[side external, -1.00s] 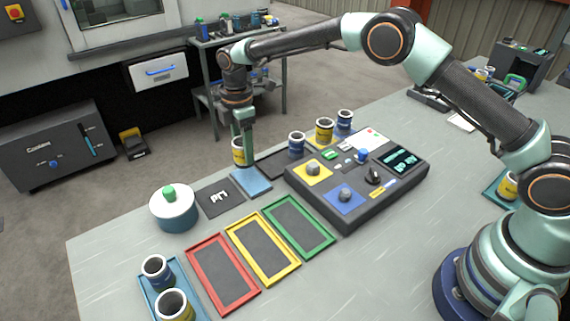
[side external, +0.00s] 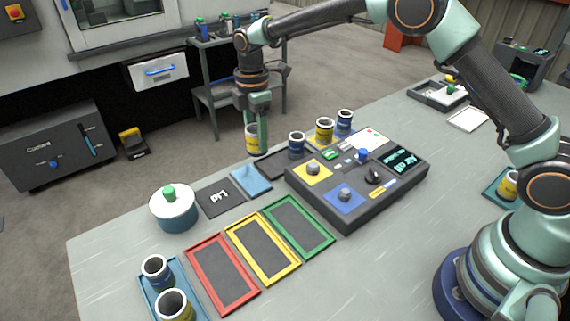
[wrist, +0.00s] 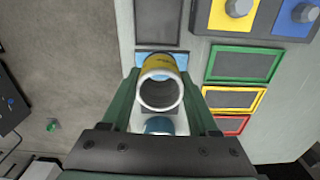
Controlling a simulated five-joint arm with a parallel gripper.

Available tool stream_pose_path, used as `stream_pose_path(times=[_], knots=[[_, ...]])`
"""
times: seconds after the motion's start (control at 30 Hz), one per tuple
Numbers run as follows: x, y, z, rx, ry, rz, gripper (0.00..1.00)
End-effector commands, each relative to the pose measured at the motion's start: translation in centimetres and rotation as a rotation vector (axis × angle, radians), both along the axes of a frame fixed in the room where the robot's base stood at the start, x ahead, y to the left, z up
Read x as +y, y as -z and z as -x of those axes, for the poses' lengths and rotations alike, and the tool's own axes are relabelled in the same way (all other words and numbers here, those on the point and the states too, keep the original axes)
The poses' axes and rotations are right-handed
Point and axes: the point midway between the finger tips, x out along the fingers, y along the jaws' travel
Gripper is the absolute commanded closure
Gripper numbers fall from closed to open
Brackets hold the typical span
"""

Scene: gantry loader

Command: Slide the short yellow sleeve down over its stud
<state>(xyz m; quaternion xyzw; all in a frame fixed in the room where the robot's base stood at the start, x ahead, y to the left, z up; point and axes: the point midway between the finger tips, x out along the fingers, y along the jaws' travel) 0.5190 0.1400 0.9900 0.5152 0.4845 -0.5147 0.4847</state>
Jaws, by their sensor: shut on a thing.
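My gripper (side external: 258,145) is shut on a yellow sleeve (side external: 251,138) with a white rim and holds it upright near the table's back edge, behind the blue mat. In the wrist view the yellow sleeve (wrist: 160,64) sits between the two green fingers, its open mouth facing the camera. A grey stud (side external: 312,167) stands on the yellow plate of the control box, to the right of my gripper and apart from the sleeve. Another stud (side external: 345,194) stands on the blue plate. Whether the held sleeve is the short one, I cannot tell.
Several sleeves stand behind the control box (side external: 415,180), including a yellow one (side external: 324,131) and a blue one (side external: 296,144). Red (side external: 191,250), yellow and green framed trays lie in front. A lidded pot (side external: 172,212) stands at left.

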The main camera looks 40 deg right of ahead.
Motion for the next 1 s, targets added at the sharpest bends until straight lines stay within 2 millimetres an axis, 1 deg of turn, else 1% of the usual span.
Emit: stream_pose_path(times=[0.03, 0.2, 0.33, 0.5, 0.6, 0.7, 0.87, 1.0], knots=[[-1.0, -1.0, 0.7, -0.003, 0.004, -0.001, 1.00], [-3.9, -2.9, 3.6, -0.004, 0.003, -0.001, 1.00], [-5.9, -3.9, 6.1, -0.004, 0.002, -0.001, 1.00], [-7.6, -4.5, 8.8, -0.004, 0.001, -0.001, 1.00], [-8.1, -4.6, 9.8, -0.002, 0.000, 0.000, 1.00], [-8.4, -4.6, 10.3, -0.001, 0.000, 0.000, 1.00], [-8.5, -4.1, 10.4, -0.001, -0.001, 0.000, 1.00], [-8.5, -3.0, 10.4, 0.001, -0.001, 0.000, 1.00]])
